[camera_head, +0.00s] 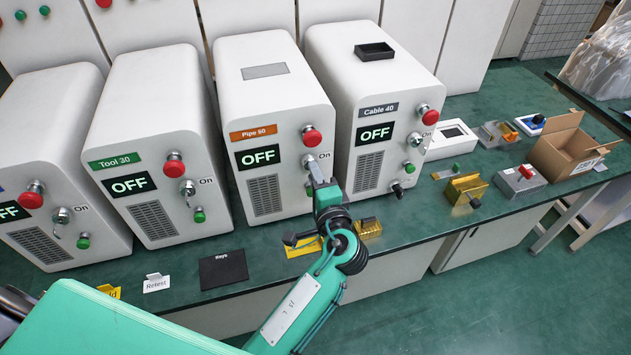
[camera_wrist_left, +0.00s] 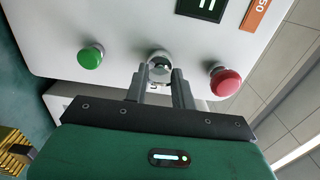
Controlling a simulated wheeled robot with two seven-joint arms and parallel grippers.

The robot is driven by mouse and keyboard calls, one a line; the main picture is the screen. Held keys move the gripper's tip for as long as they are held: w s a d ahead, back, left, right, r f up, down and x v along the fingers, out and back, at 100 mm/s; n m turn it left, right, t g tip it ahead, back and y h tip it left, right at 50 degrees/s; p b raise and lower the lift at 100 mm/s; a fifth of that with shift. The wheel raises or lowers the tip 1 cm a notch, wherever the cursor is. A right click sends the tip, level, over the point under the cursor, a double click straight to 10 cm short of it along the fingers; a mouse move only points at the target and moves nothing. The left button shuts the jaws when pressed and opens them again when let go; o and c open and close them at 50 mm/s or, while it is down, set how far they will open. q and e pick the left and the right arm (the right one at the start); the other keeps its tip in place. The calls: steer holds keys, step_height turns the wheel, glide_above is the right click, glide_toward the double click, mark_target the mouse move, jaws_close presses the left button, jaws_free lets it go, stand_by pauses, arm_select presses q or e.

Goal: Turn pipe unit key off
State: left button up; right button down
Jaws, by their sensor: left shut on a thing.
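The pipe unit (camera_head: 275,115) is a white box with an orange "Pipe" label, and its display (camera_head: 258,157) reads OFF. Its key switch (camera_head: 309,161) sits below the red button (camera_head: 311,137), partly hidden by my gripper. In the left wrist view the silver key switch (camera_wrist_left: 160,58) is between the green button (camera_wrist_left: 90,57) and the red button (camera_wrist_left: 225,82). My left gripper (camera_head: 315,176) is at the switch. In the wrist view its two fingers (camera_wrist_left: 160,80) are shut on the key, which is mostly hidden between them. My right gripper is not in view.
The tool unit (camera_head: 150,140) stands to the left and the cable unit (camera_head: 370,110) to the right, both reading OFF. A black "Keys" mat (camera_head: 223,270) and yellow holders lie along the front bench edge. A cardboard box (camera_head: 570,150) stands at the right.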

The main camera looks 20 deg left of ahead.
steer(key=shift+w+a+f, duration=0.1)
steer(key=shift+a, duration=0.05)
arm_select(q)
steer(key=o, duration=1)
